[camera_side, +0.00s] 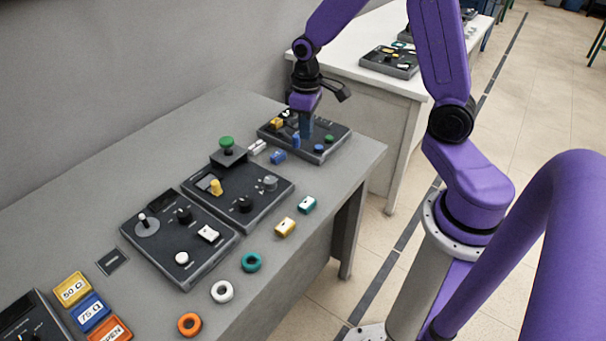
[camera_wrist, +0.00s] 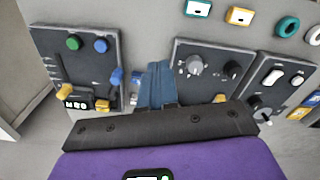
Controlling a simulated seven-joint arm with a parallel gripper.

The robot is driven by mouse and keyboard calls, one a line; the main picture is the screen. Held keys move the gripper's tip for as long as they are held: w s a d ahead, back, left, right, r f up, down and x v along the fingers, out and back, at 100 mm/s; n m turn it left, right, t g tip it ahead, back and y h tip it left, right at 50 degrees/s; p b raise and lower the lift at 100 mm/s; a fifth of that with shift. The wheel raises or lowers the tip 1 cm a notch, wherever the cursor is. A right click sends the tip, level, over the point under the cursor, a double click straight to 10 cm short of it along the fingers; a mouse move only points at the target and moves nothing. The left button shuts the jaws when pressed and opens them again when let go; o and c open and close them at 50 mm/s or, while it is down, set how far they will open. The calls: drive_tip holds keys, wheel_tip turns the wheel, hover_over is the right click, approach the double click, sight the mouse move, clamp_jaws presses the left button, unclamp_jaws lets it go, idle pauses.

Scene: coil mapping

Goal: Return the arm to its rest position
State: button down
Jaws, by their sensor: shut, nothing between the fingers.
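My gripper (camera_side: 306,128) is shut and empty, pointing down over the far dark control panel (camera_side: 338,143) on the grey table. Its blue fingers hide part of that panel in the side view. In the wrist view the closed fingers (camera_wrist: 157,82) show at the centre, between a panel with green and blue knobs (camera_wrist: 56,46) and a panel with a grey dial (camera_wrist: 212,44). My purple arm reaches in from the right of the side view. How far the fingertips are above the surface is hard to tell.
Nearer panels (camera_side: 205,251) with knobs and a green button (camera_side: 227,142) stand along the table. Teal (camera_side: 251,262), white (camera_side: 222,291) and orange (camera_side: 189,324) rings lie near the front edge. Labelled blocks (camera_side: 73,289) sit at lower left. A white table (camera_side: 352,68) stands behind.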

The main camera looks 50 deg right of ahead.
drive_tip(key=s+a+r+n, duration=0.55)
drive_tip(key=s+a, duration=0.35)
drive_tip(key=s, duration=0.3)
drive_tip(key=s+r+n, duration=0.2)
drive_tip(key=s+n, duration=0.1)
drive_tip(key=s, duration=0.8)
drive_tip(key=shift+s+a+r, duration=0.2)
drive_tip(key=shift+s+a, duration=0.15)
drive_tip(key=shift+a, duration=0.05)
